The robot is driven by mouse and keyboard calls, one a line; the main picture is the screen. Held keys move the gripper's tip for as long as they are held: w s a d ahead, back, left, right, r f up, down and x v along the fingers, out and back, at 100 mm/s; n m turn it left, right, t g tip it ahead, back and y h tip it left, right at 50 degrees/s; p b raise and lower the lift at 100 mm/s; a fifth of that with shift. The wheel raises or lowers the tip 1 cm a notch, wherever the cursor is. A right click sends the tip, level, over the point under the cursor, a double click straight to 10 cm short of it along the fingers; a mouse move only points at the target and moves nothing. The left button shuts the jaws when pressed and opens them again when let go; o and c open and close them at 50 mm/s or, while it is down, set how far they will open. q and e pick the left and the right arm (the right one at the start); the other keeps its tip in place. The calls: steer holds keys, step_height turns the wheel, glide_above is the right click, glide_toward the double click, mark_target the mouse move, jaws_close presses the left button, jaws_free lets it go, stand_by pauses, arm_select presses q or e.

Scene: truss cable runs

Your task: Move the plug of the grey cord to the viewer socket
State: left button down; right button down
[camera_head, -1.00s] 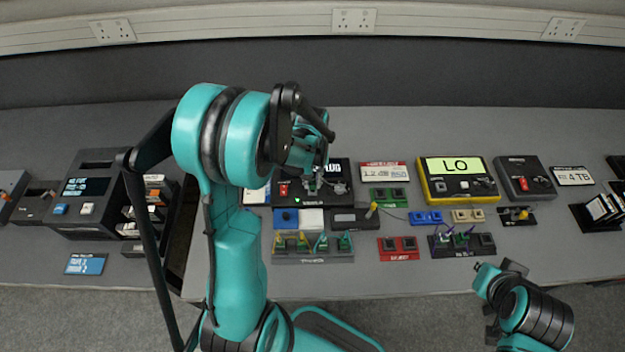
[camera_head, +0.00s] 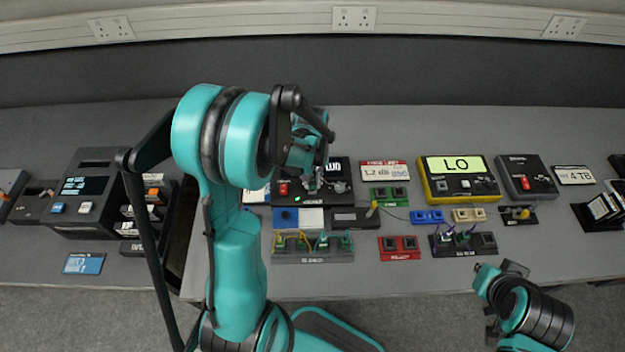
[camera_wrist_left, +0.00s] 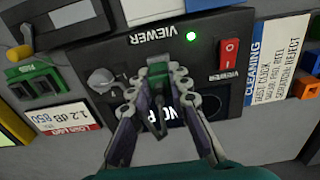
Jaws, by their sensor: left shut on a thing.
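My left gripper (camera_head: 315,187) is over the front of the black viewer box (camera_head: 342,170). In the left wrist view the gripper (camera_wrist_left: 158,88) is shut on a green plug (camera_wrist_left: 158,69) with a dark tail. The plug is against or just above the viewer box (camera_wrist_left: 130,53), between a grey knob (camera_wrist_left: 103,81) and a red switch (camera_wrist_left: 228,53). The plug and fingers hide the viewer socket, so I cannot tell whether the plug is seated. The grey cord is not clear at the plug. My right gripper (camera_head: 500,272) is at the table's front edge, its fingers unclear.
A green two-socket block (camera_head: 389,197), blue block (camera_head: 427,217) and red block (camera_head: 400,248) are to the right. A plug rack (camera_head: 313,256) with several plugs stands in front. A yellow meter (camera_head: 458,179) reads LO. A thin cord (camera_head: 395,216) crosses the table.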

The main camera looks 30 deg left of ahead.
arm_select(q)
steer(key=shift+f+b, duration=0.45)
steer(key=shift+b, duration=0.05)
steer(key=c, duration=1.3)
jaws_free()
steer(key=shift+c, duration=0.2)
steer(key=shift+r, duration=0.1)
steer(key=shift+r+p, duration=1.85)
steer(key=shift+r, duration=0.6)
steer(key=shift+r+p, duration=1.45)
steer(key=shift+r, duration=0.65)
steer(key=shift+f, duration=0.1)
